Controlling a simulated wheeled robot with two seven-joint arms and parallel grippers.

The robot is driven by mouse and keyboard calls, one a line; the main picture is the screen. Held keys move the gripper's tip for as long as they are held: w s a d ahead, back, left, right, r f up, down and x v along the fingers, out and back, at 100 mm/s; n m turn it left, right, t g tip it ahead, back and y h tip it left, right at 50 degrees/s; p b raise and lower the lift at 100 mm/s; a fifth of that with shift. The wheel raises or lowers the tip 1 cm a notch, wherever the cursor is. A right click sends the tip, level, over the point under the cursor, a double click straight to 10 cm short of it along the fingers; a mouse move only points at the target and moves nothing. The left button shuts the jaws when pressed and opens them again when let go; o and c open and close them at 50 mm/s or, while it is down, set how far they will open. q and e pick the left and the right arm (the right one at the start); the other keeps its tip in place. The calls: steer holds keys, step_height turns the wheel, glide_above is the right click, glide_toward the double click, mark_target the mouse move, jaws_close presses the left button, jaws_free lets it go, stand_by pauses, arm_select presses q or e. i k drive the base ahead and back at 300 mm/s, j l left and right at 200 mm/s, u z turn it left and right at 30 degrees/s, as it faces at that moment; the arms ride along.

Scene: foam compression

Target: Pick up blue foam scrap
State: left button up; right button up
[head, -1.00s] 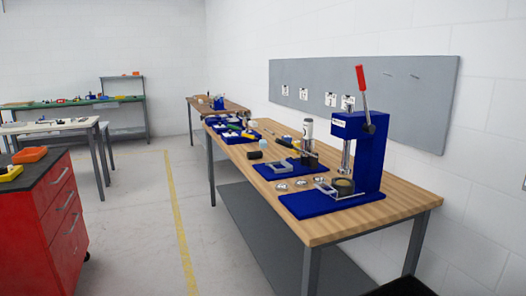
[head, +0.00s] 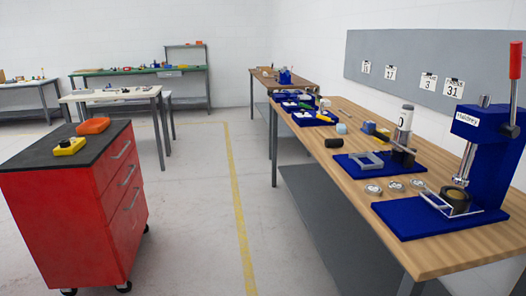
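A small pale blue lump (head: 341,128), possibly the blue foam scrap, lies on the wooden workbench (head: 436,151) on the right, past its middle. It is too small to tell its exact shape. A small blue block (head: 368,127) sits just right of it, beside a yellow piece (head: 381,134). I cannot tell which of these is the scrap. Neither of my grippers shows in the head view.
A blue press (head: 485,140) with a red handle and a dark cylinder (head: 333,143) stand on the workbench. Blue trays (head: 316,121) lie towards its far end. A red drawer cart (head: 80,220) stands at left. The floor between (head: 190,225) is clear.

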mark_target(341, 128)
steer(key=i+j+u, duration=0.1)
steer(key=i+u, duration=0.2)
steer(key=i, duration=1.05)
steer(key=i+j+z, duration=0.1)
steer(key=i+z, duration=0.35)
steer(key=i+j+z, duration=0.25)
steer(key=z, duration=0.2)
steer(key=i+j+z, duration=0.2)
steer(key=z, duration=0.2)
steer(key=i+j+z, duration=0.2)
steer(key=z, duration=0.2)
steer(key=i+j+z, duration=0.15)
steer(key=j+z, duration=0.25)
steer(key=i+j+z, duration=0.1)
steer(key=j+z, duration=0.7)
steer(key=i+j, duration=0.05)
steer(key=j, duration=0.05)
